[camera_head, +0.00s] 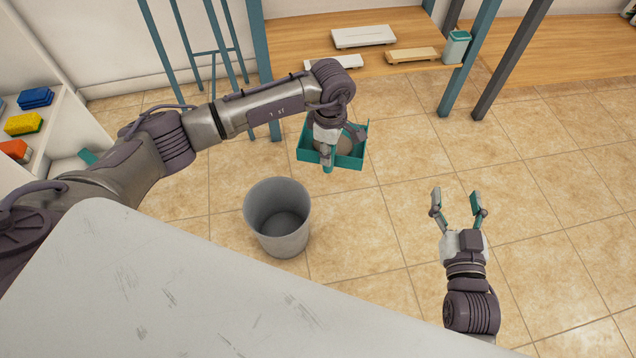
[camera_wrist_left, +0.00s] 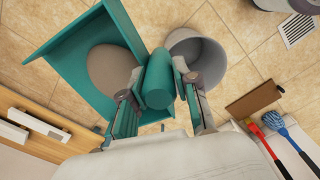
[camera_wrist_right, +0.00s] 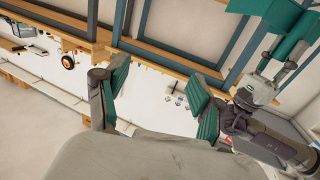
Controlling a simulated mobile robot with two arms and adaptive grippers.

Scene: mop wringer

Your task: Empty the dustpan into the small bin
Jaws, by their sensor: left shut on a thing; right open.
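The teal dustpan (camera_head: 333,158) hangs in my left gripper (camera_head: 327,150), above the floor and beyond the small bin. In the left wrist view the left gripper (camera_wrist_left: 160,95) is shut on the dustpan's round handle, and a round tan-brown patch (camera_wrist_left: 112,68) shows in the pan (camera_wrist_left: 68,62). The grey small bin (camera_head: 262,200) stands upright on the floor, nearer and left of the dustpan; its inside looks empty. It also shows in the left wrist view (camera_wrist_left: 205,62), beside the handle. My right gripper (camera_head: 458,205) is open and empty over the floor at right.
A white scuffed surface (camera_head: 150,290) fills the front left. A wooden workbench (camera_head: 390,50) with blue legs stands at the back, holding white boxes and a teal container (camera_head: 457,47). A shelf with sponges (camera_head: 24,123) is at left. The tiled floor at right is clear.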

